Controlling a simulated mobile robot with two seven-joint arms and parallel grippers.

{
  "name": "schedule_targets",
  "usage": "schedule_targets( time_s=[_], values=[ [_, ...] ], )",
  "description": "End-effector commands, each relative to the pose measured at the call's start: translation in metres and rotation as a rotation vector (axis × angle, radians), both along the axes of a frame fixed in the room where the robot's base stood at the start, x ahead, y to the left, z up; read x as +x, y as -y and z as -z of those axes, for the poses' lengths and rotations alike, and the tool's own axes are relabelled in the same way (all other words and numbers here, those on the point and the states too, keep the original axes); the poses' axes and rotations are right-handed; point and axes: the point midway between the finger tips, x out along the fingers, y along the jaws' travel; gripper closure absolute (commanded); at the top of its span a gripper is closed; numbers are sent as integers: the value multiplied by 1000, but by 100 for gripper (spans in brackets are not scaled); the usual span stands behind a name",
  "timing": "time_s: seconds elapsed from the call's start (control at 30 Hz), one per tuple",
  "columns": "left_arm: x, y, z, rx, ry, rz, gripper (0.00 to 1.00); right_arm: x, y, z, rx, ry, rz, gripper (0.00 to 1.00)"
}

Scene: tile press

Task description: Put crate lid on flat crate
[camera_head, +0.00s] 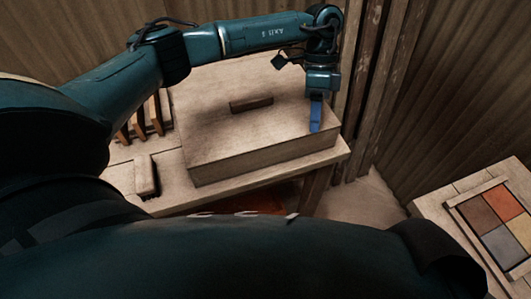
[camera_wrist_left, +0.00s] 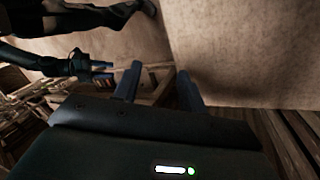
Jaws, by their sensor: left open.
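A wide, flat pale wooden box, the flat crate (camera_head: 262,158), rests on the table. Its top is covered by a flat panel with a dark bar handle, the crate lid (camera_head: 205,120). I cannot make out a seam between them. My left gripper (camera_head: 315,118) points down at the right end of the lid, fingers apart and holding nothing visible. In the left wrist view, its two fingers (camera_wrist_left: 157,85) are spread beside a large pale wooden surface.
Upright wooden slats (camera_head: 145,118) and a small pale block (camera_head: 145,176) are left of the crate. A tray of coloured tiles (camera_head: 494,222) lies on another surface at the right. Wooden posts (camera_head: 372,85) stand close behind my left gripper.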

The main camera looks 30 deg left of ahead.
Motion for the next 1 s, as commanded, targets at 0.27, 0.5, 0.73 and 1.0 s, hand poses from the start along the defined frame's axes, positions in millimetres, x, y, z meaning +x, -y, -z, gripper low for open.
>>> schedule_targets(
  time_s=[0.27, 0.5, 0.73, 1.0],
  values=[
    [-90, 188, 4, -1156, 193, 154, 59, -1, 0, 0, 1, -1, 1, 64],
    [-73, 193, -28, -1570, 724, -411, 59, -1, 0, 0, 1, -1, 1, 64],
    [-67, 94, 56, -1099, 1065, -1018, 59, -1, 0, 0, 1, -1, 1, 64],
    [-164, 2, 173, -430, 939, -1160, 59, -1, 0, -1, 1, -1, 1, 64]
  ],
)
